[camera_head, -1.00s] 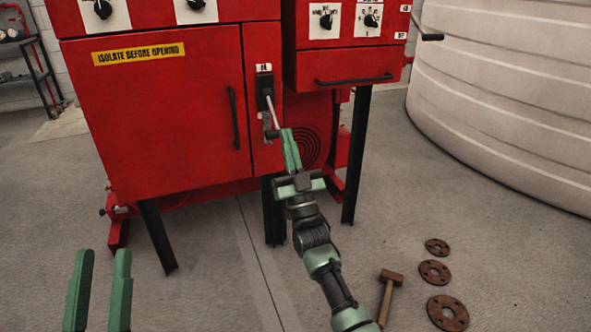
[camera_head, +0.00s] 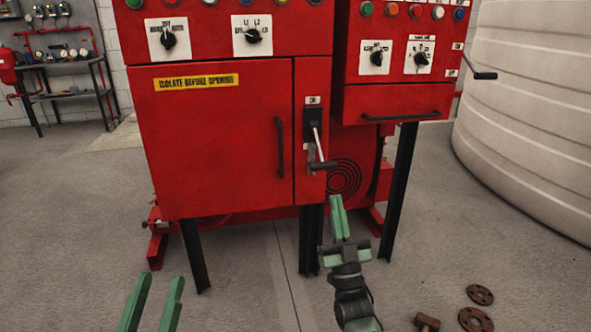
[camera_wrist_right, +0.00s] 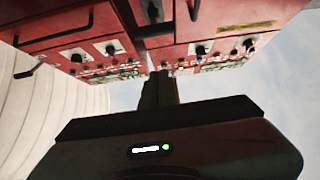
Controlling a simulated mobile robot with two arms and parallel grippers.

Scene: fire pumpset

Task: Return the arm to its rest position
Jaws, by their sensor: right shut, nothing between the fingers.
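My right gripper (camera_head: 337,208) is shut and empty, its green fingers pointing up in the head view. It is below the lever handle (camera_head: 321,164) of the isolator switch on the red cabinet (camera_head: 205,145), with a small gap in the picture between them. The lever slopes down from the switch's black plate (camera_head: 312,123). In the right wrist view the dark fingers (camera_wrist_right: 159,88) point toward the red panels. My left gripper (camera_head: 156,295) is open and empty at the bottom left of the head view, its two green fingers apart.
A second red panel (camera_head: 400,95) with knobs stands at the right on black legs. A pale tank (camera_head: 525,120) is further right. Floor in front is otherwise clear. A gauge bench (camera_head: 70,92) is at back left.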

